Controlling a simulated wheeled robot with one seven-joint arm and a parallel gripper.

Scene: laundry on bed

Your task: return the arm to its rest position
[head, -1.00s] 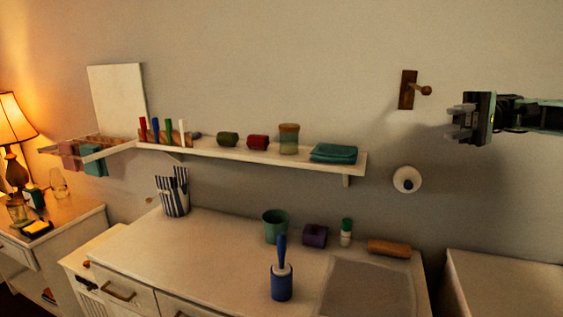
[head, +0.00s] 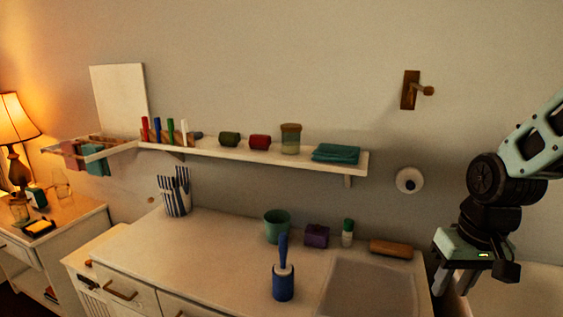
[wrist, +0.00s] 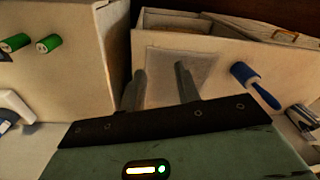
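My gripper (head: 452,281) hangs at the right of the head view, pointing down near the right end of the white dresser. In the wrist view its two fingers (wrist: 160,84) stand apart with nothing between them, so it is open and empty. Beyond the fingers in the wrist view lies the grey mat area (wrist: 180,72) on the dresser top. My arm comes in from the right edge of the head view.
The dresser top (head: 225,245) holds a blue lint roller (head: 283,282), a green cup (head: 277,226), a purple box (head: 316,236) and a brown brush (head: 391,249). A wall shelf (head: 250,156) and a wooden peg (head: 410,90) are above. Another white cabinet (head: 520,290) stands at right.

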